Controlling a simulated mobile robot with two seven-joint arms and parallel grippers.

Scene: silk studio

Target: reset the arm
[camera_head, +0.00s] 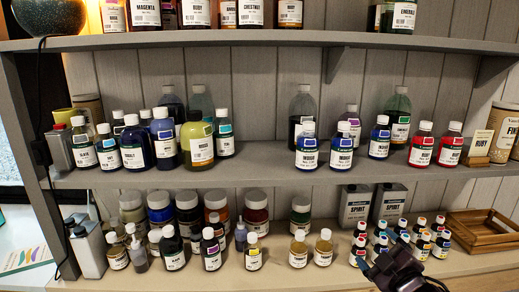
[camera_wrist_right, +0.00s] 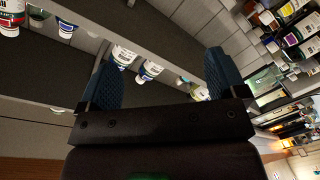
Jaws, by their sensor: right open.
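My right gripper (camera_head: 386,258) is dark and sits at the bottom right of the head view, in front of the bottom shelf and near several small bottles with coloured caps (camera_head: 405,236). In the right wrist view my right gripper (camera_wrist_right: 163,68) shows its two blue ribbed fingers wide apart, with nothing held between them. Shelf bottles show behind the gap, apart from the fingers. My left gripper is not in the head view.
The middle shelf (camera_head: 270,178) carries red bottles (camera_head: 421,145), blue indigo bottles (camera_head: 307,148) and a yellow bottle (camera_head: 197,140). A wooden tray (camera_head: 484,230) stands at the lower right beside the small bottles. Grey spirit cans (camera_head: 355,204) stand behind them. Bare bottom-shelf surface lies left of my gripper.

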